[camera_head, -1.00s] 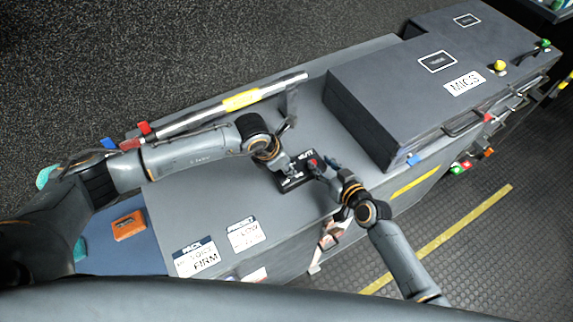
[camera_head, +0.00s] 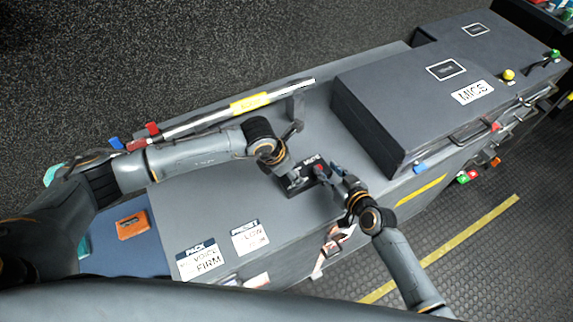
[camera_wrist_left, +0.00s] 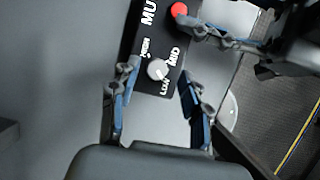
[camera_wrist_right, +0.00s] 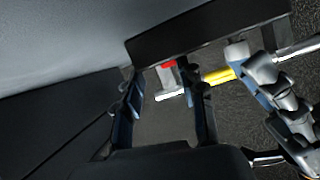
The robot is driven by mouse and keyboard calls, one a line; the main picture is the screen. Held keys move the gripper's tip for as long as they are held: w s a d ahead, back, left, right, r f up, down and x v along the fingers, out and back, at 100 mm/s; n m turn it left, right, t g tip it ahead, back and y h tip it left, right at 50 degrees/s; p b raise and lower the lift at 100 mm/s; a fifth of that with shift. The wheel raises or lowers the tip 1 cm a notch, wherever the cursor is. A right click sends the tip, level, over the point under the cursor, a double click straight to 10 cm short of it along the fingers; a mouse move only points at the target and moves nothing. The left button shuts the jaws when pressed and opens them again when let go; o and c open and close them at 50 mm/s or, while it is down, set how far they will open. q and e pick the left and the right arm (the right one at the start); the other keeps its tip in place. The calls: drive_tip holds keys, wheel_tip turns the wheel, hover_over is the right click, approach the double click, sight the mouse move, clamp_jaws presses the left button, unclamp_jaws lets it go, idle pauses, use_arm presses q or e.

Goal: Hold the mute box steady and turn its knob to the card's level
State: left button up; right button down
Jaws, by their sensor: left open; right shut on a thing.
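The black mute box (camera_head: 297,186) lies on the grey case top, between my two grippers. In the left wrist view the box (camera_wrist_left: 140,40) shows a red button (camera_wrist_left: 179,9), a pale round knob (camera_wrist_left: 157,69) and the words HIGH, MID and LOW. The knob's exact pointing is unclear. My left gripper (camera_wrist_left: 155,98) is open, its fingers on either side of the knob end. My right gripper (camera_head: 330,174) is shut on the box near the red button; its fingers (camera_wrist_right: 162,85) show against the box. The preset card (camera_head: 249,237) appears to read LOW.
A large dark case marked MICS (camera_head: 400,105) stands right of the box. A silver rod with a yellow label (camera_head: 250,102) runs behind. An orange item (camera_head: 132,225) lies at left.

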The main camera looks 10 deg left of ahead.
use_arm(q)
drive_tip(key=v, duration=1.1)
use_arm(e)
drive_tip(key=shift+s+d+f, duration=0.1)
drive_tip(key=shift+s+f, duration=0.15)
drive_tip(key=shift+f, duration=0.25)
use_arm(q)
drive_tip(key=shift+s+r, duration=0.15)
use_arm(e)
drive_tip(key=c, duration=0.7)
unclamp_jaws()
